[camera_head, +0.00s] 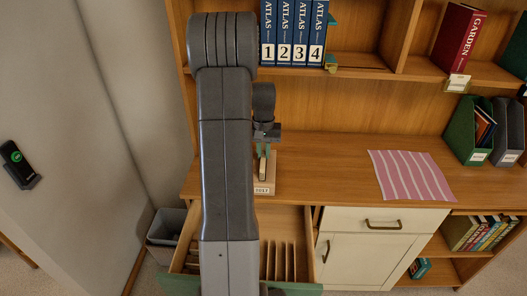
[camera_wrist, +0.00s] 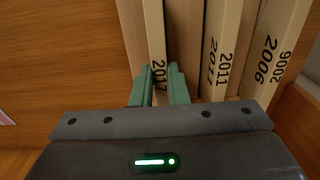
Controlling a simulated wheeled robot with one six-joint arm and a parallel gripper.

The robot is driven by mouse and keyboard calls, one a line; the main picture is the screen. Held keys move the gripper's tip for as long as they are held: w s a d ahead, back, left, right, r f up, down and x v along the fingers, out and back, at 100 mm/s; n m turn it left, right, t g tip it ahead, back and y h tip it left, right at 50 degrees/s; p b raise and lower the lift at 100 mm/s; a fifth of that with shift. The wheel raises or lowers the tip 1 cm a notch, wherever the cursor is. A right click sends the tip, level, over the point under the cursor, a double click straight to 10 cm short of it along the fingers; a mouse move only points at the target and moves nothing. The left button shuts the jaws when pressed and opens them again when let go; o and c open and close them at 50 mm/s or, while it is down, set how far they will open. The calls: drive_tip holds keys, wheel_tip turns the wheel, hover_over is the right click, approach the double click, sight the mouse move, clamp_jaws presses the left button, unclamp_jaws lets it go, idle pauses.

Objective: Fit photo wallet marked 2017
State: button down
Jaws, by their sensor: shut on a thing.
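The photo wallet marked 2017 (camera_wrist: 154,40) has a cream spine and stands between the two green fingers of my gripper (camera_wrist: 158,88). My gripper is shut on it. In the head view my gripper (camera_head: 263,150) points down over a small wooden holder (camera_head: 265,189) with a label on its front, and the wallet's pale edge (camera_head: 262,168) shows below the fingers. In the wrist view, other cream spines stand to the right, one marked 2011 (camera_wrist: 229,50) and one marked 2006 (camera_wrist: 281,45). The wallet's lower end is hidden, so I cannot tell how deep it sits.
An open drawer with upright dividers (camera_head: 283,262) lies below the desk top (camera_head: 330,165). A pink striped cloth (camera_head: 410,175) lies to the right. Blue atlases (camera_head: 290,32) stand on the shelf above. A green file box (camera_head: 468,130) stands at the right. A grey bin (camera_head: 164,225) is at lower left.

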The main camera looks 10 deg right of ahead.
drive_tip(key=c, duration=1.3)
unclamp_jaws()
drive_tip(key=shift+c, duration=0.2)
wheel_tip(320, 180, up, 14)
drive_tip(key=shift+f, duration=0.15)
wheel_tip(320, 180, down, 14)
drive_tip(key=shift+r, duration=0.3)
